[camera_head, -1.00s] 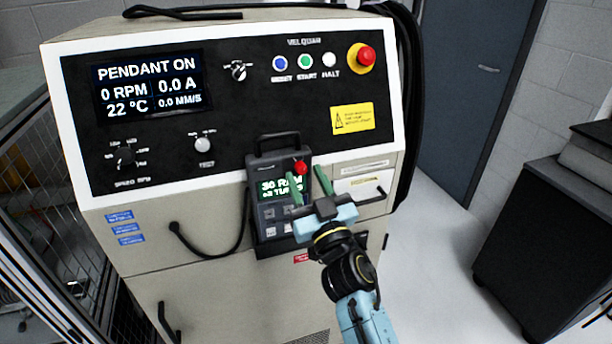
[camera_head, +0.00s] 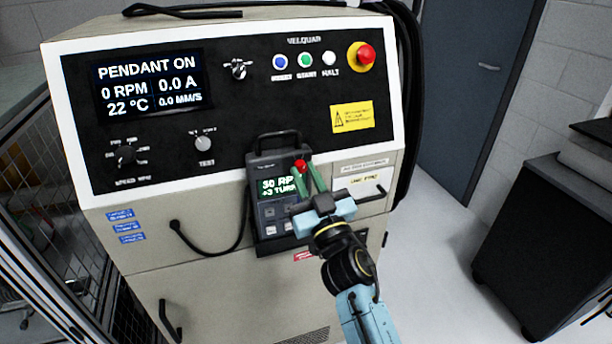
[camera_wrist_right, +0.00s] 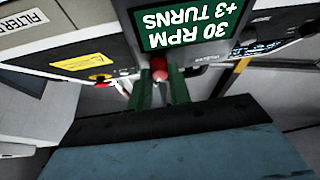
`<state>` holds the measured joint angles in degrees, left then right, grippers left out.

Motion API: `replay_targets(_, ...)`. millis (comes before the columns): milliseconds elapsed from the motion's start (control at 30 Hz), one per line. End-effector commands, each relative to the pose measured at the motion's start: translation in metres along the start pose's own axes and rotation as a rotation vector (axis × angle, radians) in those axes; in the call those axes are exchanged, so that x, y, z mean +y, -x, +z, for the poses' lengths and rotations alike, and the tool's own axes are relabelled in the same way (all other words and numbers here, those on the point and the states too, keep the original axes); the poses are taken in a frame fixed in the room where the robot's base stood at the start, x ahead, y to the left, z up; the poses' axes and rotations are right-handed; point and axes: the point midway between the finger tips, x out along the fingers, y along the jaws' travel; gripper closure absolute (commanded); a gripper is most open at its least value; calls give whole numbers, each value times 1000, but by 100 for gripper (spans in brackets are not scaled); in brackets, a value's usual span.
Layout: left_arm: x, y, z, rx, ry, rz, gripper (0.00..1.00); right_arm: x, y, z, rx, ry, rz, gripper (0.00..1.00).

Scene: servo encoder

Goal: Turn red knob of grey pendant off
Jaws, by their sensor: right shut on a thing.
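The grey pendant (camera_head: 262,170) sits in a holder on the front of the machine cabinet, with a green screen (camera_head: 277,186) reading 30 RP and +3 TURN; the right wrist view shows 30 RPM, +3 TURNS upside down on the screen (camera_wrist_right: 190,27). The red knob (camera_head: 301,167) is at the pendant's upper right. My right gripper (camera_head: 306,172) has its green fingers shut on the red knob, one on each side. In the right wrist view the knob (camera_wrist_right: 159,68) shows between the fingertips (camera_wrist_right: 160,78). My left gripper is not in view.
The cabinet panel above holds a display (camera_head: 150,83) reading PENDANT ON, several buttons, a red emergency button (camera_head: 365,56) and a yellow label (camera_head: 352,116). A black cable (camera_head: 212,257) loops left of the pendant.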

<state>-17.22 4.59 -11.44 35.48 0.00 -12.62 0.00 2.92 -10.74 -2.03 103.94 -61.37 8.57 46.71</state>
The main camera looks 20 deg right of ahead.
Motion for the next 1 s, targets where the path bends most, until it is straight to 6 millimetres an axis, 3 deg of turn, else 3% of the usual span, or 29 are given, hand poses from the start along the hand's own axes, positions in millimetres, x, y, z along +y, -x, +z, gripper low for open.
replay_targets(267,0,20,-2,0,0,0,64,1,-1,-3,-7,145,-64,100)
replay_targets(1000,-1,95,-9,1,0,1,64,6,-2,-6,-33,753,-317,100)
